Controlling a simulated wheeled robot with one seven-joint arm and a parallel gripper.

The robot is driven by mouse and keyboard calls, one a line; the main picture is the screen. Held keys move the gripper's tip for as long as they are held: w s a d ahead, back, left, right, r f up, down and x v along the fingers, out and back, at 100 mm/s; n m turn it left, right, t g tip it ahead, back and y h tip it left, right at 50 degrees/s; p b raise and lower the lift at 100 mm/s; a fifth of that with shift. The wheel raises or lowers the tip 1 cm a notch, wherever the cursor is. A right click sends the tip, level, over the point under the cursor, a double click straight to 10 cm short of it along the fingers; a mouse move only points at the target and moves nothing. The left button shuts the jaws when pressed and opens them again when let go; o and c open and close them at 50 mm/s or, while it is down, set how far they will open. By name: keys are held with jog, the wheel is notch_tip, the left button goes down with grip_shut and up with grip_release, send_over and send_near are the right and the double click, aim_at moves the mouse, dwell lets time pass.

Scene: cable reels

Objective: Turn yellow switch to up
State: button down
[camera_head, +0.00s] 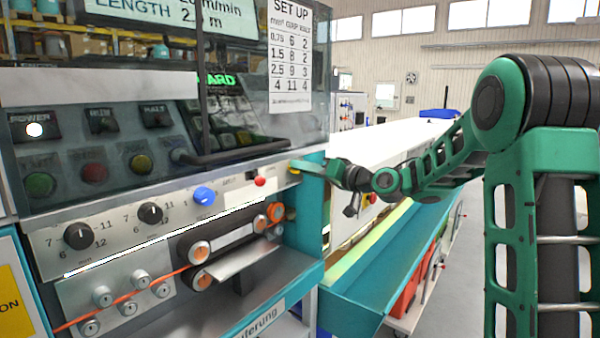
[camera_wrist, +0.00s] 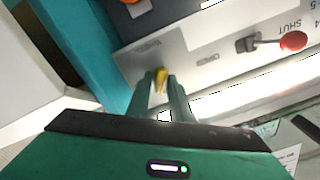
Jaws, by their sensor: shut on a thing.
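The yellow switch (camera_wrist: 160,74) sits on the light grey panel near its teal edge in the wrist view. My gripper (camera_wrist: 161,86) has its two green fingers on either side of the switch, shut on it. In the head view my gripper (camera_head: 301,164) reaches from the right to the right end of the panel. The switch (camera_head: 294,171) is barely visible there, mostly hidden by the fingers. I cannot clearly tell whether its lever points up or down.
A red-knobbed lever (camera_wrist: 293,41) marked SHUT is close by on the same panel. A blue knob (camera_head: 203,196) and black dials (camera_head: 150,213) are farther left. Orange-edged rollers (camera_head: 200,251) are below. A clear cover (camera_head: 270,120) hangs above the panel.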

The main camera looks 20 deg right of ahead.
jog(key=m, duration=1.1)
jog(key=shift+d+f, duration=0.2)
jog(key=shift+f, duration=0.1)
jog(key=shift+m, duration=0.4)
jog(key=c, duration=1.8)
grip_release()
jog(key=shift+w, duration=0.1)
jog(key=shift+c, duration=0.2)
jog(key=v, duration=1)
jog(key=shift+s+d, duration=0.2)
jog(key=shift+s, duration=0.1)
